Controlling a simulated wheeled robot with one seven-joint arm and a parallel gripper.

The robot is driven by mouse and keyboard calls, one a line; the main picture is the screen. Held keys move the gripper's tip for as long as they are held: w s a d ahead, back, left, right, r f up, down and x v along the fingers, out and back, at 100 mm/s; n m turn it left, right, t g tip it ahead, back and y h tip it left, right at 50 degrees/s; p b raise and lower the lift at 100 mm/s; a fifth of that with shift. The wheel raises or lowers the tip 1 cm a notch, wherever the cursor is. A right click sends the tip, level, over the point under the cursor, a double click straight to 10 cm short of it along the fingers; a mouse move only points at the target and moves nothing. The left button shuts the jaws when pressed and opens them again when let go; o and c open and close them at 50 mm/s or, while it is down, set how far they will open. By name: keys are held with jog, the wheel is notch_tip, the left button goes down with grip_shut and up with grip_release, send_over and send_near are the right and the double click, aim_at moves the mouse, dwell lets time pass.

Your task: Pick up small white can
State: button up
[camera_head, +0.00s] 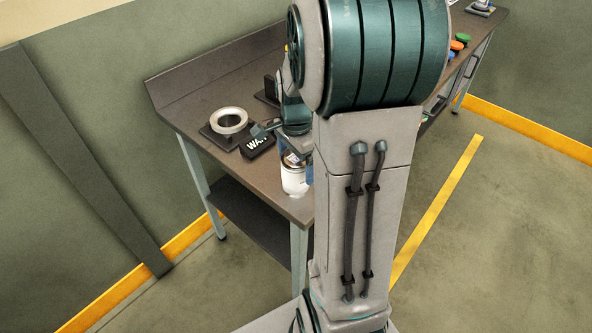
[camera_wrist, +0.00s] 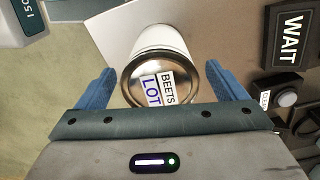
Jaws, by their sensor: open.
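The small white can (camera_head: 294,178) stands on the table near its front corner in the head view. In the wrist view the can (camera_wrist: 160,62) shows its metal lid with labels reading "BEETS" and "LOT". My gripper (camera_wrist: 160,82) is open, with one blue finger on each side of the can's lid. A gap shows between the can and the right finger; the left finger is close to the lid's edge, and I cannot tell whether it touches. In the head view my arm hides much of the gripper.
The dark table (camera_head: 172,103) carries a black "WAIT" block (camera_head: 257,146) just behind the can and a light ring (camera_head: 229,121) on a dark base. In the wrist view the WAIT sign (camera_wrist: 291,27) lies to the right, above a small box with a round button (camera_wrist: 287,99).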

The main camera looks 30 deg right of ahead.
notch_tip(320, 180, down, 2)
jog(key=shift+f, duration=0.2)
jog(key=c, duration=1.3)
jog(key=shift+r, duration=0.1)
jog(key=shift+c, duration=0.2)
